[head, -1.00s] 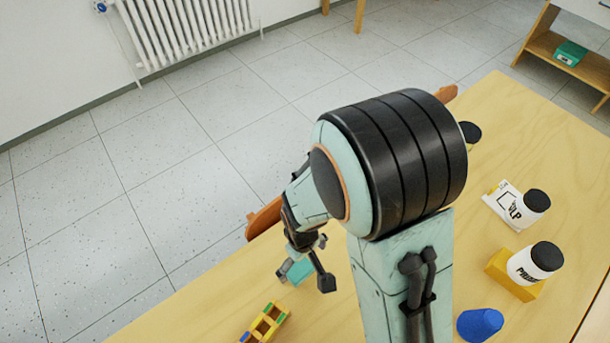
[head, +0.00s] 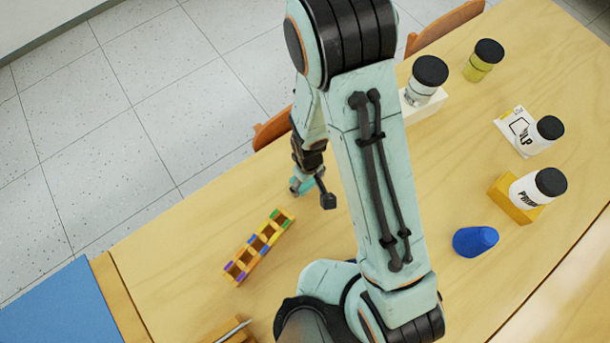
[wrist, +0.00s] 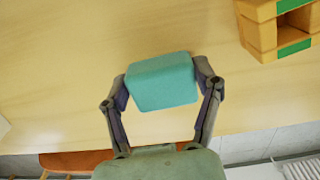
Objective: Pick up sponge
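The sponge is a teal block (wrist: 162,82). In the wrist view it lies between the two fingers of my gripper (wrist: 163,86), with a finger close along each side. In the head view the sponge (head: 304,185) shows small on the table beneath my gripper (head: 312,192), partly hidden by it. There the right fingertip stands a little apart from the sponge. My gripper looks open around the sponge; whether a finger touches it is hard to tell.
A yellow wooden frame with coloured pieces (head: 259,247) lies nearby. A blue cup-like object (head: 475,241) and several black-lidded jars, one marked pulp (head: 537,136), stand on the right. Orange chairs (head: 272,129) stand at the table's far edge. Bare tabletop (head: 190,230) lies left.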

